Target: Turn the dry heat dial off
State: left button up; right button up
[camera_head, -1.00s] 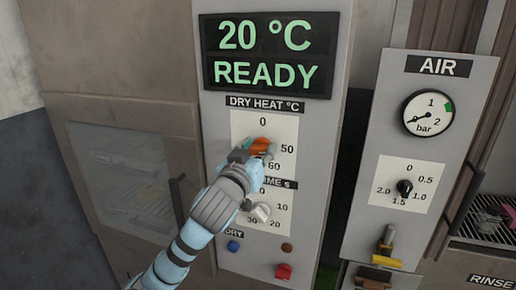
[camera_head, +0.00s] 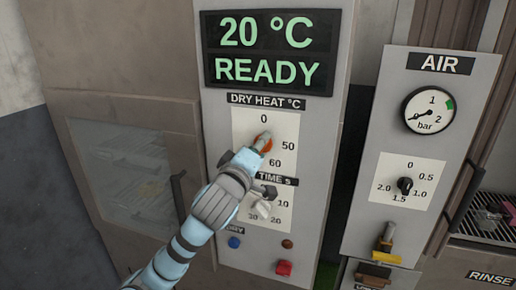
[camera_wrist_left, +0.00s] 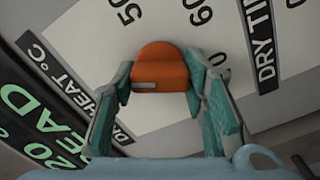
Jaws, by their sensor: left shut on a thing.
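The orange dry heat dial (camera_head: 267,146) sits on a white scale plate marked 0, 50 and 60, below the DRY HEAT °C label. My left gripper (camera_head: 263,141) is at the dial and partly covers it. In the left wrist view the orange dial (camera_wrist_left: 160,62) lies between the two teal fingers of my left gripper (camera_wrist_left: 161,82), which is shut on it. A short pale mark shows on the dial's left part. Its exact setting is hard to read. My right gripper is not in view.
A display (camera_head: 268,52) above reads 20 °C READY. Blue (camera_head: 234,243) and red (camera_head: 284,268) buttons are lower. The AIR panel (camera_head: 372,160) stands right, and an oven door (camera_head: 125,175) left.

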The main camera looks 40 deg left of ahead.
pick_arm(q)
jog(key=n, duration=0.5)
jog(key=shift+r+n+b, duration=0.15)
jog(key=shift+n+b, duration=0.15)
jog(key=shift+b, duration=0.1)
dwell(0.3)
jog(key=o, duration=0.9)
jog(key=shift+o, duration=1.3)
jog(key=shift+w, duration=0.2)
